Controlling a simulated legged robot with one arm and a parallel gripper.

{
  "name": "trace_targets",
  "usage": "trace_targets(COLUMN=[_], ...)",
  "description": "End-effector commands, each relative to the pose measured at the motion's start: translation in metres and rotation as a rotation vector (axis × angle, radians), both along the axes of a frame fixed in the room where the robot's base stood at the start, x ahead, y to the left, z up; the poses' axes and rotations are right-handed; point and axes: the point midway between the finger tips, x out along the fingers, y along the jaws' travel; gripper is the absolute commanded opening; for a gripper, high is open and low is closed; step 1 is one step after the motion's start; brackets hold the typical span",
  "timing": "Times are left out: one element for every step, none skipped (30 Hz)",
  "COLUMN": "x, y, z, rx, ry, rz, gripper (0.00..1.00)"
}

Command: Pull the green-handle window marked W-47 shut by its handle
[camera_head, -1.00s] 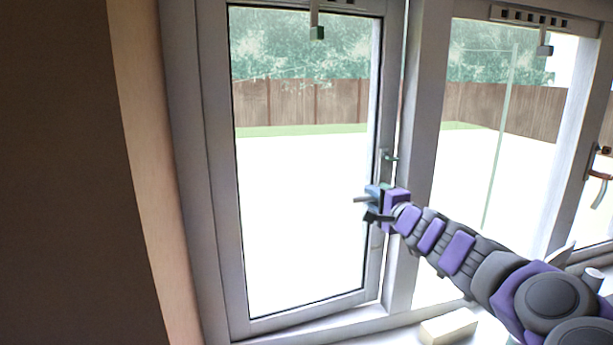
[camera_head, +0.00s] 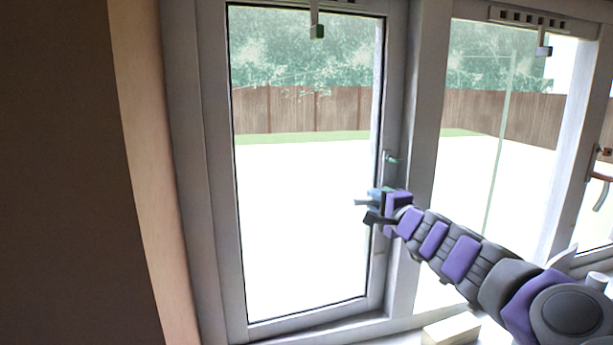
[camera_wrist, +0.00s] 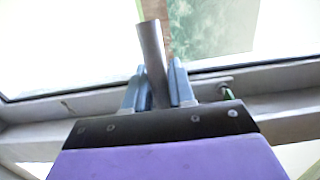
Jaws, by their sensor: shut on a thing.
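The left window sash (camera_head: 394,280) has a grey frame around clear glass. It looks flush or nearly flush with its surround; a small gap cannot be ruled out. A small green part (camera_head: 391,159) shows on its right stile, and a green part (camera_wrist: 229,95) also shows in the wrist view. My gripper (camera_head: 373,207) is at the right stile, below that green part. In the wrist view, its blue fingers (camera_wrist: 158,88) are shut around a grey bar of the handle (camera_wrist: 152,48). The handle's fixing is hidden. No W-47 marking is legible.
A second window (camera_head: 568,150) with a reddish handle (camera_head: 600,176) stands to the right. A pale block (camera_head: 450,329) lies on the sill below my arm. A stay (camera_head: 317,30) hangs at the top of the left window. A dark wall (camera_head: 60,180) fills the left side.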

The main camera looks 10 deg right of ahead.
Motion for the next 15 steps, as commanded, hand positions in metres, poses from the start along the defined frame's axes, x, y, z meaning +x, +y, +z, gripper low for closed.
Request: trace_targets(x=[-0.001, -0.002, -0.003, -0.004, -0.004, -0.005, -0.006, -0.007, -0.008, -0.008, -0.009, -0.01, -0.012, -0.012, -0.013], y=[-0.001, -0.001, -0.001, -0.001, 0.0, 0.0, 0.001, 0.001, 0.001, 0.002, 0.002, 0.002, 0.002, 0.002, 0.003], z=[-0.002, -0.002, -0.003, -0.003, -0.003, -0.003, -0.003, -0.003, -0.003, -0.003, -0.003, -0.003, -0.003, -0.003, -0.002], rx=[0.002, 0.002, 0.002, 0.002, 0.003, 0.003, 0.003, 0.003, 0.003, 0.003, 0.003, 0.003, 0.003, 0.003, 0.003], ry=[0.001, 0.001, 0.002, 0.002, 0.002, 0.002, 0.002, 0.002, 0.002, 0.001, 0.001, 0.001, 0.001, 0.001, 0.001], rz=[-0.007, -0.009, -0.012, -0.013, -0.015, -0.017, -0.019, -0.02, -0.022, -0.024, -0.026, -0.029, -0.031, -0.033, -0.036], gripper=[0.0, 0.0, 0.0, 0.0, 0.0, 0.0, 0.0, 0.0, 0.0, 0.0, 0.0, 0.0, 0.0, 0.0, 0.0])
